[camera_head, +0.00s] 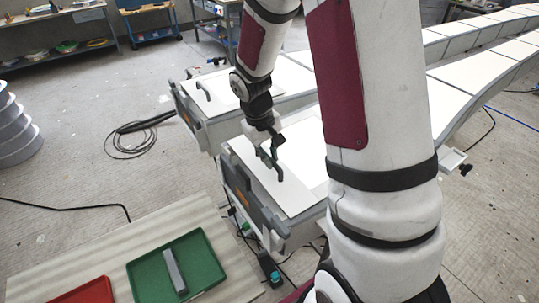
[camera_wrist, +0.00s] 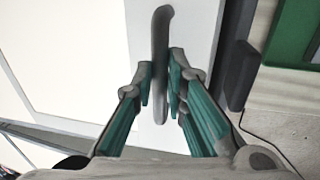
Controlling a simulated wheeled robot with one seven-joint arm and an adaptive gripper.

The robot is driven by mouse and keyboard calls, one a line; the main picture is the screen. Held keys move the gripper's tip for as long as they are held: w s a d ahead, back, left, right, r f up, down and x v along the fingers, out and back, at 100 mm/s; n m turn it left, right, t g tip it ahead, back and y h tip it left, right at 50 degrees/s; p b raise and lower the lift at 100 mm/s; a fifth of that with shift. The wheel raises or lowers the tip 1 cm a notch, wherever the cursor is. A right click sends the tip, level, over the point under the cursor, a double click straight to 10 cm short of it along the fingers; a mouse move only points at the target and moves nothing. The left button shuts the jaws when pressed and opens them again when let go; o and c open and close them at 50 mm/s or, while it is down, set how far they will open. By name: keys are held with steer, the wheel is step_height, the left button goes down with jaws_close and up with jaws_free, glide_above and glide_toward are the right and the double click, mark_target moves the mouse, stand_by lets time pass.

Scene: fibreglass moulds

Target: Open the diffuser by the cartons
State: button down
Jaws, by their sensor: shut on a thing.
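A white diffuser panel (camera_head: 297,190) with a dark grey bar handle (camera_head: 277,170) lies on the nearer grey box, left of my arm. It looks flat on the box. My gripper (camera_head: 268,148) is above this panel. In the wrist view, the two green-padded fingers of my gripper (camera_wrist: 161,80) are shut on the handle (camera_wrist: 161,38), which stands between them; the white panel (camera_wrist: 196,40) is behind. A second white panel (camera_head: 222,88) with a similar handle (camera_head: 203,90) lies on the farther box. I cannot make out any cartons.
A green tray (camera_head: 211,283) with a grey bar (camera_head: 174,270) and a red tray (camera_head: 92,292) lie on a pale board at lower left. A black cable coil (camera_head: 128,150) lies on the floor. Grey stacked rings (camera_head: 14,130) stand at left. Open floor lies between.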

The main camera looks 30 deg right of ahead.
steer(key=d+b, duration=0.1)
steer(key=d, duration=3.4)
steer(key=shift+d, duration=0.25)
steer(key=c, duration=1.6)
jaws_free()
step_height(320, 180, up, 12)
steer(key=a, duration=0.2)
steer(key=shift+a, duration=0.2)
steer(key=shift+f, duration=0.1)
